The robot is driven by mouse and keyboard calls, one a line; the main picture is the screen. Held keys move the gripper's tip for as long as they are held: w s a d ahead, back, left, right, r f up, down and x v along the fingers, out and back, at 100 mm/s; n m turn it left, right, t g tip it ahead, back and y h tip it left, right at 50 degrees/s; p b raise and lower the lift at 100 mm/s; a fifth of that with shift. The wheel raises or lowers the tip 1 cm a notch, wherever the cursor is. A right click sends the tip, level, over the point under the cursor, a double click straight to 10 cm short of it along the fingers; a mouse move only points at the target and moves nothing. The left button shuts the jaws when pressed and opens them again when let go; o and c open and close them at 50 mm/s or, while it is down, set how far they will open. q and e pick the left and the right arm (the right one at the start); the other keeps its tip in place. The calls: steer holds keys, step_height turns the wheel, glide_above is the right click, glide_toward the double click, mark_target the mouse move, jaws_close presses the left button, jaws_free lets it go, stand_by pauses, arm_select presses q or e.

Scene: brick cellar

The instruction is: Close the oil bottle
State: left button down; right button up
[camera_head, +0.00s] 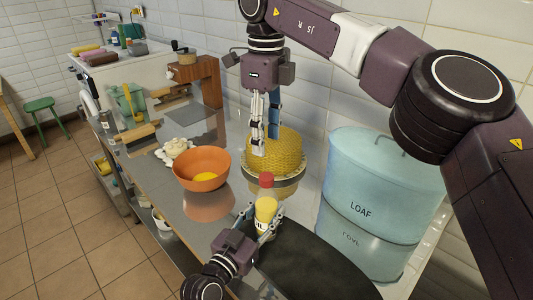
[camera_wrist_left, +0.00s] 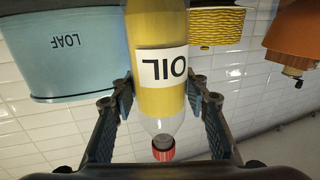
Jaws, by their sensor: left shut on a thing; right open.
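The oil bottle (camera_head: 265,211) is yellow with a white label reading OIL and a clear upper part. It stands roughly upright in the head view, and it also shows upside down in the left wrist view (camera_wrist_left: 158,90). A red cap (camera_head: 266,180) sits at the top of its neck, also visible in the left wrist view (camera_wrist_left: 163,148); I cannot tell how tight it is. My left gripper (camera_head: 261,214) is shut on the bottle's body, one finger on each side. My right gripper (camera_head: 265,141) is open and empty, pointing down above and behind the cap.
A yellow woven basket (camera_head: 276,152) is right behind the bottle. An orange bowl (camera_head: 202,160) with something yellow inside stands to the left. A blue LOAF bin (camera_head: 376,180) stands to the right by the tiled wall. A dark round surface (camera_head: 310,270) lies in front.

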steer(key=shift+r, duration=0.7)
arm_select(q)
steer(key=c, duration=1)
jaws_free()
steer(key=shift+c, duration=0.2)
steer(key=shift+s+a+f, duration=0.1)
steer(key=shift+s+a, duration=0.2)
steer(key=shift+s, duration=0.1)
steer(key=v, duration=1.1)
